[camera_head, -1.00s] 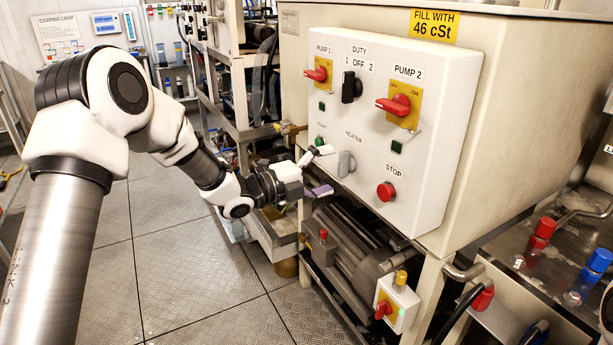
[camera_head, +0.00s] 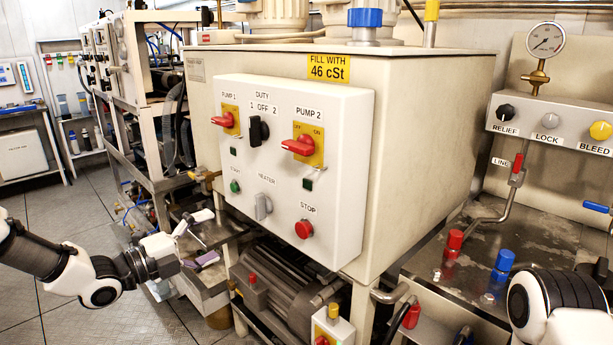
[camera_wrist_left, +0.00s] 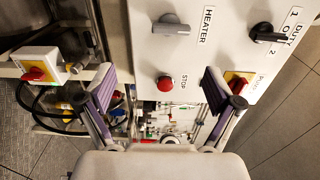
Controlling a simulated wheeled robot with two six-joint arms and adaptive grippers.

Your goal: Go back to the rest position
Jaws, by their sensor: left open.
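My left gripper (camera_head: 203,238) is in the head view at the lower left, in front of and left of the white control panel (camera_head: 345,165). It is open and empty, with its fingers apart from the panel. In the left wrist view its two purple-padded fingers (camera_wrist_left: 160,97) are spread wide, with the panel beyond them. The panel carries the red stop button (camera_head: 304,229), the grey heater knob (camera_head: 263,206), the green start button (camera_head: 235,186), the black duty knob (camera_head: 258,130) and two red pump switches. Part of my right arm (camera_head: 560,305) shows at the lower right; its gripper is out of view.
A motor (camera_head: 280,285) and a small box with a yellow-backed switch (camera_head: 330,328) sit below the panel. At right is a metal bench with red (camera_head: 453,243) and blue (camera_head: 502,262) caps and a valve block (camera_head: 550,122). Floor (camera_head: 80,220) is open at left.

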